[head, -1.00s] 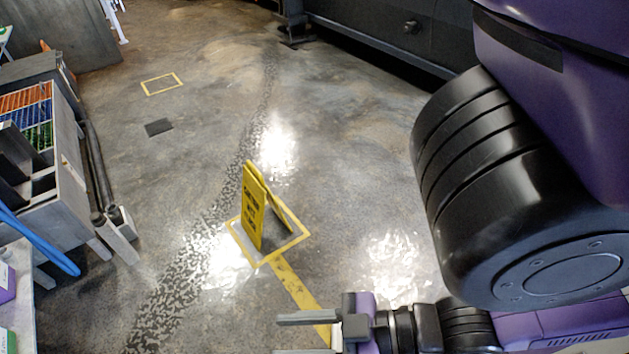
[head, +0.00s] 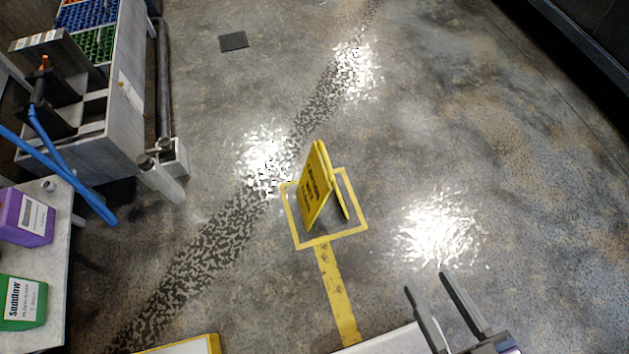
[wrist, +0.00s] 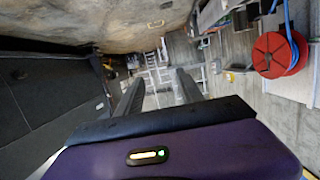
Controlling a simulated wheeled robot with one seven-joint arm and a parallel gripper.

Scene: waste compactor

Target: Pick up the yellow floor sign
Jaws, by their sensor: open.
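The yellow floor sign (head: 316,187) stands upright, folded out like a tent, inside a yellow square outline on the floor, in the middle of the head view. Dark lettering shows on its left panel. My gripper (head: 441,281) is at the lower right of the head view, apart from the sign and to its right. Its two fingers are spread with nothing between them. In the wrist view my gripper (wrist: 155,82) also shows open and empty. The sign is not visible in the wrist view.
A grey rack (head: 112,115) with coloured bins stands at the left. A table edge holds a purple container (head: 25,218) and a green container (head: 22,302). A yellow floor strip (head: 336,295) runs below the sign. The floor around the sign is clear. A red reel (wrist: 276,55) shows in the wrist view.

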